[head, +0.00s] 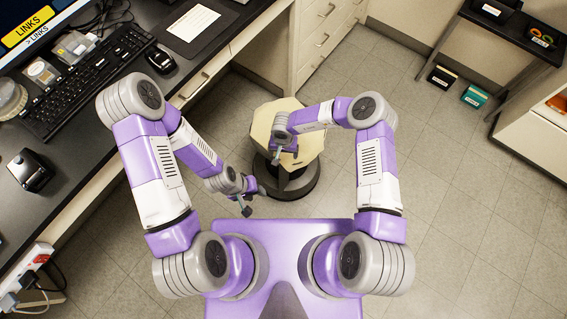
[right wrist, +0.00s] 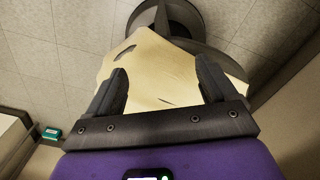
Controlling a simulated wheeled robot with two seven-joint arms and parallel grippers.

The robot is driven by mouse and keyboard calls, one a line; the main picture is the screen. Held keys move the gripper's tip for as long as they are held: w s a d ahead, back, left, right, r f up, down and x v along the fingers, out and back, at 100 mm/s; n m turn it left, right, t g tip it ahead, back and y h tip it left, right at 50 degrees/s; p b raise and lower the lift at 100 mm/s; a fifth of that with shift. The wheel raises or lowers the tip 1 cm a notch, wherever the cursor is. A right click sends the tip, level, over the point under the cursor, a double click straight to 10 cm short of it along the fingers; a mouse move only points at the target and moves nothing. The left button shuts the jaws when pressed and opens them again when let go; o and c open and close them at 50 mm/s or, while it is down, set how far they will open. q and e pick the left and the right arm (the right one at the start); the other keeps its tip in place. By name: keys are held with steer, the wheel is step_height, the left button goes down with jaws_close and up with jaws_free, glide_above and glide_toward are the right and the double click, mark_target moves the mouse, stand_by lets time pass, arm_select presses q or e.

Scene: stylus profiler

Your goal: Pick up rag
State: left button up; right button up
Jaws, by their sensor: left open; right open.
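No rag can be made out for certain in either view. An orange item (head: 557,103), cut off by the right edge of the head view, lies on a white cabinet; I cannot tell what it is. My left gripper (head: 246,207) is the lower one in the head view, open over the floor beside the stool. My right gripper (head: 277,156) is over the stool's pale wooden seat. In the right wrist view its fingers (right wrist: 163,88) are open and apart, with only the seat showing between them.
The stool (head: 305,145) stands between my arms and the drawers (head: 325,35). A black desk (head: 100,135) with keyboard (head: 85,80) and mouse (head: 161,60) runs along the left. A dark shelf (head: 510,35) stands at the upper right.

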step_height(320, 180, down, 6)
steer(key=b, duration=0.3)
steer(key=shift+r, duration=0.1)
steer(key=shift+s, duration=0.1)
jaws_close()
stand_by(0.8)
step_height(320, 180, up, 12)
steer(key=p, duration=1)
steer(key=shift+r, duration=0.1)
step_height(320, 180, up, 9)
steer(key=p, duration=0.9)
glide_above(284, 161)
steer(key=shift+a+b, duration=0.1)
steer(key=shift+b, duration=0.3)
